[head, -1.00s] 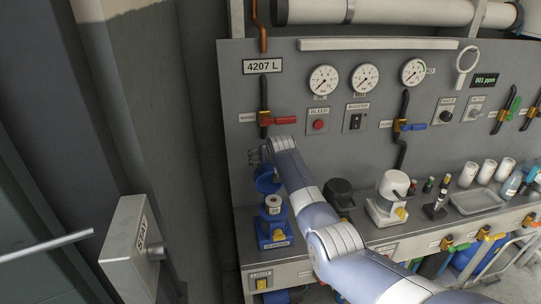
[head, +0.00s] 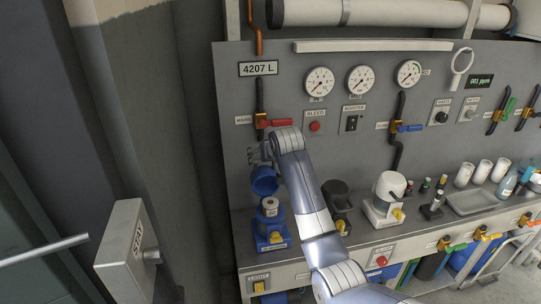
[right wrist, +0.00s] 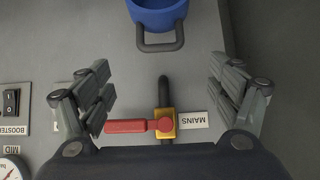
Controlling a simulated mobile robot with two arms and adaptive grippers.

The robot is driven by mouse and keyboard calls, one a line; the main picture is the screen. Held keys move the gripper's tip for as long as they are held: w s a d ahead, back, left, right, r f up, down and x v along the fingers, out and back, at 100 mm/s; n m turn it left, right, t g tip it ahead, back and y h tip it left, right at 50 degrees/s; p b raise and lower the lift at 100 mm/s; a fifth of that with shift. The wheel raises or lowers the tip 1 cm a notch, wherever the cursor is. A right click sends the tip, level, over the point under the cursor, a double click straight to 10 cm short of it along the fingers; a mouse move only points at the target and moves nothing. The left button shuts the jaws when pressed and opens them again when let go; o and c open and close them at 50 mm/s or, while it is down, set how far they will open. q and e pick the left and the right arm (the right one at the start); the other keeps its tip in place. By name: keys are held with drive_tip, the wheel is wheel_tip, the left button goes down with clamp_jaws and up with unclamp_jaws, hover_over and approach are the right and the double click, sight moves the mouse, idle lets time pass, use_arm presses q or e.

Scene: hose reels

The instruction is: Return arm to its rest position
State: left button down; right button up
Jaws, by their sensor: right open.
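My right arm reaches in from the lower right of the head view. Its gripper (head: 256,154) is in front of the grey panel, just below the mains valve and above the blue cup. In the right wrist view, its two fingers (right wrist: 165,95) are spread wide with nothing held between them. The yellow mains valve (right wrist: 165,123) with its red lever (right wrist: 130,126) shows between and beyond the fingers, apart from them. In the head view, the red lever (head: 277,123) lies level, pointing right, partly behind my wrist. My left gripper is not in view.
The blue cup (head: 264,180) stands above a blue and yellow device (head: 271,226) on the bench. A black device (head: 336,200) and a white one (head: 386,196) stand to the right. A start box (head: 124,250) stands at left. Gauges (head: 319,82) line the panel.

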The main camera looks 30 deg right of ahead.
drive_tip(key=shift+s+a+r, duration=0.1)
drive_tip(key=shift+s+r, duration=0.1)
drive_tip(key=shift+s, duration=0.05)
drive_tip(key=shift+f, duration=0.15)
